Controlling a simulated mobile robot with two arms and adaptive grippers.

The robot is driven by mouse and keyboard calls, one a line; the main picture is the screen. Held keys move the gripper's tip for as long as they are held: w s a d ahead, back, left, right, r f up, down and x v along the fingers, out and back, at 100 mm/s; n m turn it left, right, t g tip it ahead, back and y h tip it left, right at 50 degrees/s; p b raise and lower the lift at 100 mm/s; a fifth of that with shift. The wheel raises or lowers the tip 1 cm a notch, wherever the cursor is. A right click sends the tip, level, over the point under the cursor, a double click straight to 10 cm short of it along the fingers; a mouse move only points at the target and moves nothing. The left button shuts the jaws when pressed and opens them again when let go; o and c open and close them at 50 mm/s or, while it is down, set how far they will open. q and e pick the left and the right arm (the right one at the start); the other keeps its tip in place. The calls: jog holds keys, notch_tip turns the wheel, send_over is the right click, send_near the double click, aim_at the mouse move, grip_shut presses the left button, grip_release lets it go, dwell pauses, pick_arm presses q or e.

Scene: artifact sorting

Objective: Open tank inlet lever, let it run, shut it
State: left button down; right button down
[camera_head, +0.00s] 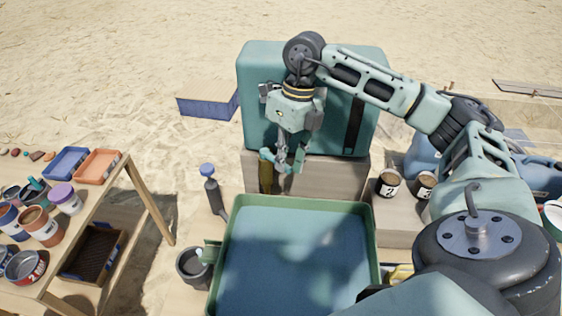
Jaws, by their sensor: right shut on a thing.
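A large teal tank (257,62) stands at the back centre on a beige block. A dark vertical strip runs down its right front. My right gripper (288,165) is in front of the tank's lower left, pointing down, with its fingers shut on a small teal part at the tank's bottom, likely the inlet lever. The fingers hide most of that part, so its position cannot be told. A green-rimmed basin (226,262) with blue, water-like contents lies below and in front of the gripper. My left gripper is not in view.
A wooden table (128,192) at left holds paint cans, a blue tray (66,163) and an orange tray (98,166). Two labelled jars (388,182) stand at right. Open sand lies behind.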

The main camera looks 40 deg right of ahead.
jog(key=shift+w+d+n, duration=0.1)
jog(key=shift+d+n, duration=0.05)
jog(key=shift+n, duration=0.15)
jog(key=c, duration=1.7)
grip_release()
jog(key=shift+c, duration=0.2)
jog(key=shift+r, duration=0.1)
notch_tip(320, 180, up, 12)
jog(key=d, duration=0.2)
jog(key=shift+d+f, duration=0.15)
jog(key=shift+f, duration=0.05)
jog(key=shift+w, duration=0.15)
